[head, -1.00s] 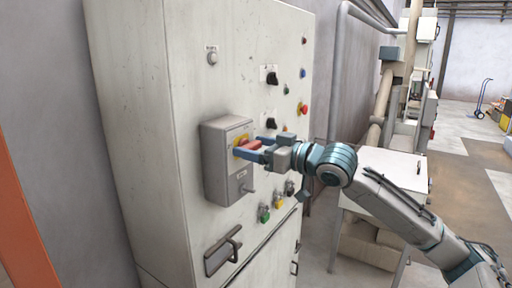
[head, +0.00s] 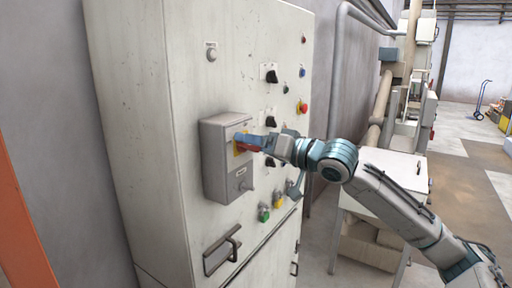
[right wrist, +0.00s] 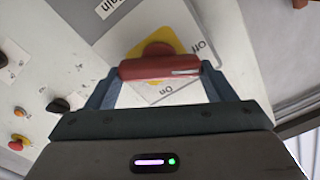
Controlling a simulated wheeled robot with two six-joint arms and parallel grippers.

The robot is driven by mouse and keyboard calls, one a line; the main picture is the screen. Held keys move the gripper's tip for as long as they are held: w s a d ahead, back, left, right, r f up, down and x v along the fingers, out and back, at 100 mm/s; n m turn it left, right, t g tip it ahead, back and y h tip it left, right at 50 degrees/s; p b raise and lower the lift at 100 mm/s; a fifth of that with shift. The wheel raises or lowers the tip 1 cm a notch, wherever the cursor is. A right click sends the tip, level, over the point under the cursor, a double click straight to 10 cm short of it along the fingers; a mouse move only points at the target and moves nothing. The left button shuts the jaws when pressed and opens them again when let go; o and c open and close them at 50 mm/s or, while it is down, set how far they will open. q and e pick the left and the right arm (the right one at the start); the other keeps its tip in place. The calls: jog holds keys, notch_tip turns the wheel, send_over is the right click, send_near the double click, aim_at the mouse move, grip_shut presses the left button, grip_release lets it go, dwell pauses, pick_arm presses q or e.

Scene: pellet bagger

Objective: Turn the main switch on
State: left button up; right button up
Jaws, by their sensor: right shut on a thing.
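The main switch is a red handle (right wrist: 160,67) on a yellow plate (right wrist: 187,31), on the front of a grey box (head: 222,165) fixed to the pale cabinet. My right gripper (head: 254,141) is shut on the red handle, with a blue finger at each end of it in the right wrist view (right wrist: 160,82). The handle lies across the picture there, and the plate looks tilted behind it. In the head view my fingers partly hide the handle. My left gripper is not in view.
The cabinet (head: 140,120) carries black knobs, a red emergency button (head: 302,107) and green (head: 264,214) and yellow buttons right of the switch box. A bar handle (head: 222,249) sits below.

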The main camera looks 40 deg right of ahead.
jog(key=m+b, duration=0.1)
jog(key=m, duration=0.3)
jog(key=m+b, duration=0.1)
jog(key=m, duration=0.2)
jog(key=m+b, duration=0.1)
jog(key=m, duration=0.3)
jog(key=shift+d+f+m, duration=0.2)
jog(key=shift+f+m, duration=0.1)
jog(key=shift+m, duration=0.3)
jog(key=o, duration=1)
jog(key=shift+w, duration=0.1)
jog(key=shift+b, duration=0.3)
